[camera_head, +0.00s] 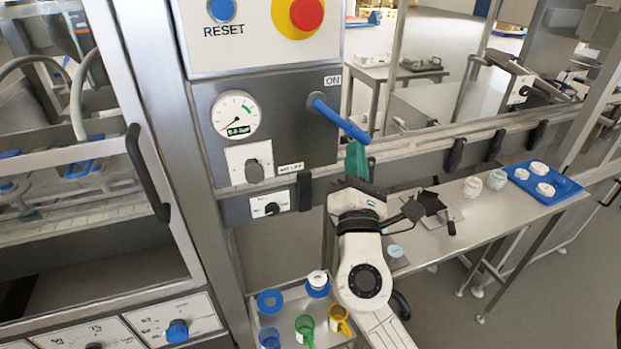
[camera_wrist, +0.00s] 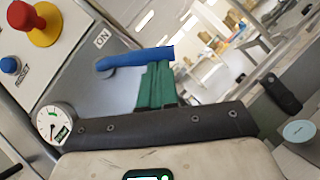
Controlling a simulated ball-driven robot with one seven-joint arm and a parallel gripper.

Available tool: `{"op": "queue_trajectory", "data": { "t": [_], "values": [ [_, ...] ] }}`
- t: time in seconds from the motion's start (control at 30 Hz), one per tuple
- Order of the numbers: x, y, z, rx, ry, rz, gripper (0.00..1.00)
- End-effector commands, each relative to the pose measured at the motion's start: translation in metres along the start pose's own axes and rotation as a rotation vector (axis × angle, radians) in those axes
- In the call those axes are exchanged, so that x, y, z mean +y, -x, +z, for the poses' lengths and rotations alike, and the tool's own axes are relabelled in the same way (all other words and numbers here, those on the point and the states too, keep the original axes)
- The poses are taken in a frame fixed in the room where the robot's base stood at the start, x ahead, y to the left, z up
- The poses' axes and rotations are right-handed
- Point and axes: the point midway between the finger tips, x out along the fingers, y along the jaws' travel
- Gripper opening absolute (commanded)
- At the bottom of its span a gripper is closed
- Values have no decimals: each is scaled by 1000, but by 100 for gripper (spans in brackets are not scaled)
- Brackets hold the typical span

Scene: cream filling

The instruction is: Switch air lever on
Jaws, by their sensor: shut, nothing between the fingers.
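The air lever (camera_head: 340,120) is a blue handle on the grey panel, sloping down to the right, with an ON label above its pivot. It also shows in the wrist view (camera_wrist: 135,57). My gripper (camera_head: 356,150) has green fingers and is shut and empty. Its fingertips are just below the lever's free end. In the wrist view the green fingertips (camera_wrist: 157,68) reach up to the underside of the lever near its end; I cannot tell whether they touch. The pressure gauge (camera_head: 236,115) is on the panel left of the lever.
A red emergency button (camera_head: 306,13) and a blue reset button (camera_head: 222,10) sit above the panel. A dark knob (camera_head: 254,171) is below the gauge. A steel table with a blue tray (camera_head: 520,181) stands to the right. Colored cups (camera_head: 305,328) stand on a low shelf below.

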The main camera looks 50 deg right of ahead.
Motion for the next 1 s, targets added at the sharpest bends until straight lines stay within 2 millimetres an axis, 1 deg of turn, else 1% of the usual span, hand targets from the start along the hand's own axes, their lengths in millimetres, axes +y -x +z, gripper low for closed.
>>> {"op": "queue_trajectory", "data": {
  "t": [0.03,0.17,0.6,1.0],
  "values": [
    [-4,-1,2,-1,39,23,0],
    [-5,-8,12,-1,142,92,0],
    [-2,-28,42,-1,141,94,0],
    [2,-36,54,0,139,94,0]
  ]
}}
